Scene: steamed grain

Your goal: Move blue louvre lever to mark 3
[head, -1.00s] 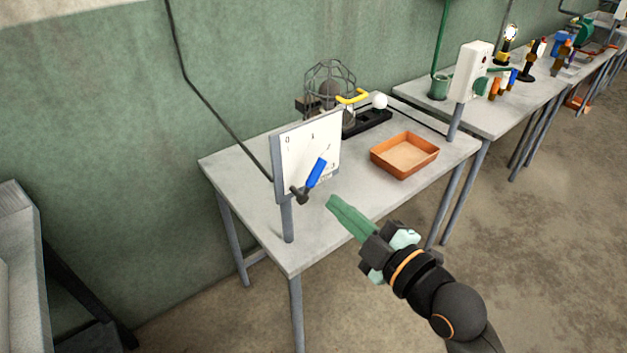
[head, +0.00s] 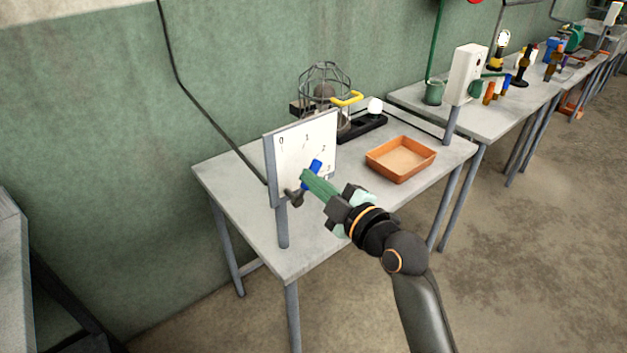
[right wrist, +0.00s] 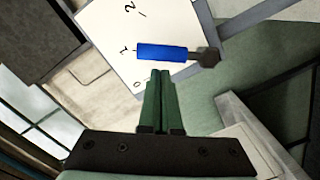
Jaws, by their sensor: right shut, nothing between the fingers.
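The blue louvre lever (head: 317,164) sits on a white marked plate (head: 290,160), with its dark pivot at the plate's lower edge. It tilts up and to the right, roughly toward the 2; the mark 3 (head: 328,168) is lower right. My right gripper (head: 304,174) is shut and empty, its green fingers partly covering the lever in the head view. In the right wrist view the blue lever (right wrist: 162,52) lies across, just beyond the shut fingertips (right wrist: 160,74); I cannot tell whether they touch. My left gripper is out of view.
The plate stands on a post at the grey table's (head: 235,205) front left. An orange tray (head: 400,158) is to the right, with a caged lamp (head: 325,95) and a black base (head: 362,126) behind. Another table (head: 480,125) with several items stands further right.

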